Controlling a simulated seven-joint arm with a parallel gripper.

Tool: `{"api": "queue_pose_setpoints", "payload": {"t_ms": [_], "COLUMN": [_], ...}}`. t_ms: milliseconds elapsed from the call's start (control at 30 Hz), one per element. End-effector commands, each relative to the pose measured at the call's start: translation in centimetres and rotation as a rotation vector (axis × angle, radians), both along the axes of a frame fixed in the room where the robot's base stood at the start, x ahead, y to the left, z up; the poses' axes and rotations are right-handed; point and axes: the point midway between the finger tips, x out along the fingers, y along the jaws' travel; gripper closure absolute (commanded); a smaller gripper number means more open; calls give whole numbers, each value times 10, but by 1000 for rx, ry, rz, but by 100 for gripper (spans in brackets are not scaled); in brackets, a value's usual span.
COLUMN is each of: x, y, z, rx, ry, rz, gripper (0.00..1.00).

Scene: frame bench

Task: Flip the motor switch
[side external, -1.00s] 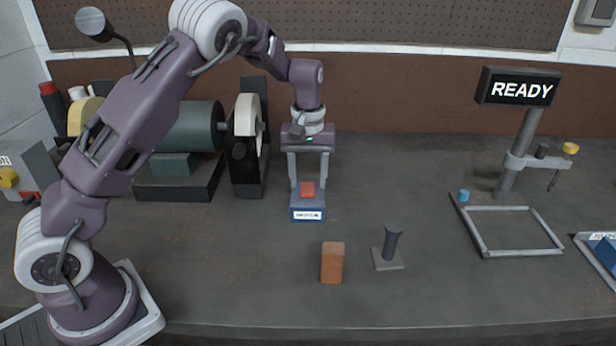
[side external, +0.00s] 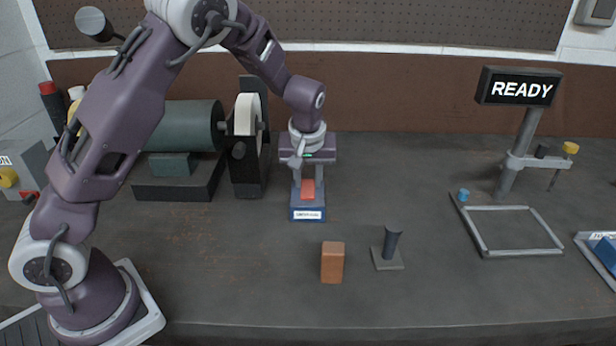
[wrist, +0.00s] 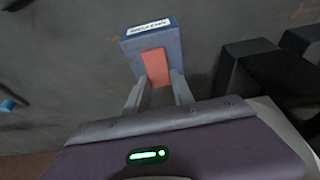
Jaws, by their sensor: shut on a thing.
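A red piece (side external: 308,189) stands on a blue block (side external: 307,214) with a white label at the middle of the bench. I cannot read the label with certainty. My gripper (side external: 308,182) is directly above the block, pointing down, and its fingers are shut on the red piece from both sides. In the wrist view the red piece (wrist: 155,64) shows between the two grey fingers, against the blue block (wrist: 150,41). A grey box (side external: 38,160) with a yellow knob (side external: 8,177) and a partly visible label stands at the far left.
A motor-driven grinder (side external: 190,130) with a pale wheel stands close left of my gripper. An orange-brown block (side external: 332,262) and a dark post on a plate (side external: 391,243) lie in front. A "READY" sign (side external: 517,87) and a grey frame (side external: 480,238) are at the right.

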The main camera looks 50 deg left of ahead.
Motion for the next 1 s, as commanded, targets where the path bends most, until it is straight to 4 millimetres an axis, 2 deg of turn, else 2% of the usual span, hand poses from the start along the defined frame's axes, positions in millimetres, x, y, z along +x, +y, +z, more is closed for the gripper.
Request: {"api": "queue_pose_setpoints", "payload": {"t_ms": [333,367,467,767,867,1000], "x": [-1,-1,-1,-1,-3,-11], "y": [0,0,0,-1,-5,-13], "z": [0,0,0,2,16,44], "rx": [18,18,18,17,17,16], "ry": [-19,-19,-19,-20,-23,-23], "rz": [0,0,0,-1,-4,-4], "gripper": [100,67,49,49,49,49]}}
